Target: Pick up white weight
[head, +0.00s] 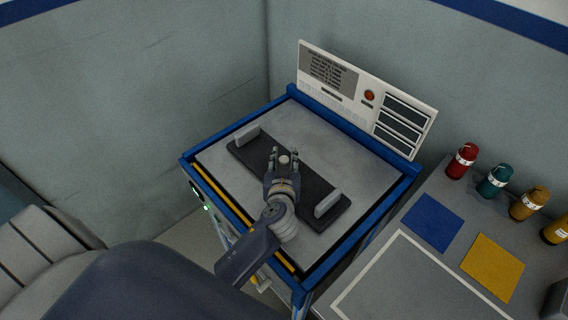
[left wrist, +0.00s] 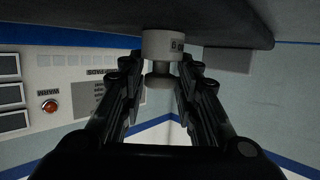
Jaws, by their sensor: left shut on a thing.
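The white weight (head: 284,159) shows as a small pale knob between the fingers of my left gripper (head: 285,165) in the head view. In the left wrist view the white weight (left wrist: 162,45) is a pale cylinder with dark print, a narrow neck and a knob. My left gripper's fingers (left wrist: 161,74) are on both sides of the neck, shut on it. The printed end meets or nearly meets the dark surface of the black board; I cannot tell if a gap exists. The black board (head: 313,177) lies on the grey machine top. My right gripper is out of view.
The board has upright grey end blocks (head: 328,204). A blue-framed machine (head: 222,177) carries it, with a white panel (head: 354,84) and red button (head: 369,95) behind. On the right, a grey table (head: 366,294) holds a blue mat, a yellow mat and several coloured weights (head: 462,160).

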